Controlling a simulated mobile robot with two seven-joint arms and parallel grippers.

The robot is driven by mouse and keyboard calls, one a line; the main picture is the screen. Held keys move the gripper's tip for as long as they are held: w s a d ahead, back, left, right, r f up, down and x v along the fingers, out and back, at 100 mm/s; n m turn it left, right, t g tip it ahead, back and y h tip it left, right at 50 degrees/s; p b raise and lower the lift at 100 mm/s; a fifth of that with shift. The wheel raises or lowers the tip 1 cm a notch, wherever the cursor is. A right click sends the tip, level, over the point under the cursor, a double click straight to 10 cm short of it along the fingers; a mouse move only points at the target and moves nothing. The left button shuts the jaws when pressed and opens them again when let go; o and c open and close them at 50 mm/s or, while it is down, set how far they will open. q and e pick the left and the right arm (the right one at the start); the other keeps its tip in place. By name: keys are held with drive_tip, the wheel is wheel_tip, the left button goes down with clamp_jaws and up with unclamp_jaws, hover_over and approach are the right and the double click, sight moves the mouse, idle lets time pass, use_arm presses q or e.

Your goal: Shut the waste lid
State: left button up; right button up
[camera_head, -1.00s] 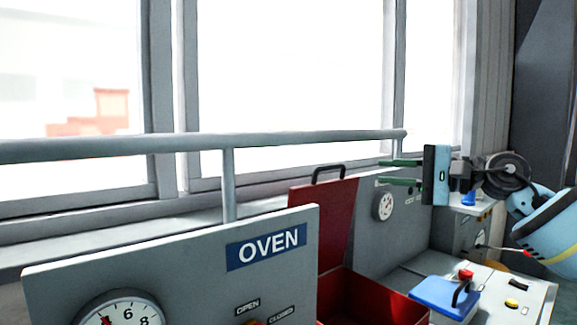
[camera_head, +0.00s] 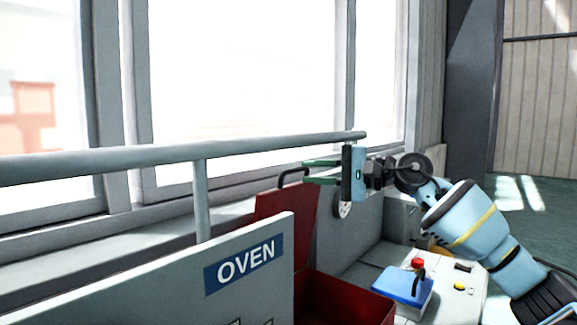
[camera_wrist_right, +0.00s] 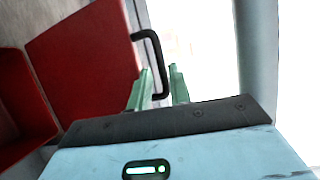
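The red waste lid (camera_head: 284,217) stands open and nearly upright at the back of the red waste bin (camera_head: 348,298). Its black loop handle (camera_head: 288,172) is at the top edge. My right gripper (camera_head: 306,171) is open, its green fingers pointing left, with the tips close to the handle. In the right wrist view the lid (camera_wrist_right: 85,62) is at left. The handle bar (camera_wrist_right: 161,68) appears between the two open fingers (camera_wrist_right: 160,68); I cannot tell whether they touch it. My left gripper is not in view.
A grey rail (camera_head: 200,148) runs along the window behind the lid. The grey OVEN panel (camera_head: 190,275) stands in front at left. A blue block with a black handle (camera_head: 402,287) sits on the light panel right of the bin.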

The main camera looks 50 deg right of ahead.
sight(298, 170)
drive_tip(key=shift+w+a+r+p, duration=0.3)
drive_tip(key=shift+w+a+p, duration=0.15)
drive_tip(key=shift+w+p, duration=0.4)
drive_tip(key=shift+p+x, duration=0.75)
drive_tip(key=shift+x, duration=0.45)
drive_tip(key=shift+w+a+f, duration=0.15)
drive_tip(key=shift+w+a, duration=0.15)
drive_tip(key=shift+w, duration=0.25)
drive_tip(key=shift+w+a+p, duration=0.1)
drive_tip(key=shift+w+p, duration=0.1)
drive_tip(key=shift+p, duration=0.1)
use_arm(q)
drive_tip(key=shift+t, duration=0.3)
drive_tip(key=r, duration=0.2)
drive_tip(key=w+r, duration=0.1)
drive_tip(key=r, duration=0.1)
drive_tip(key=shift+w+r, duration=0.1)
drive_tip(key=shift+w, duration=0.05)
use_arm(e)
drive_tip(key=shift+w+f, duration=0.1)
drive_tip(key=shift+f, duration=0.05)
drive_tip(key=shift+c, duration=0.2)
clamp_jaws()
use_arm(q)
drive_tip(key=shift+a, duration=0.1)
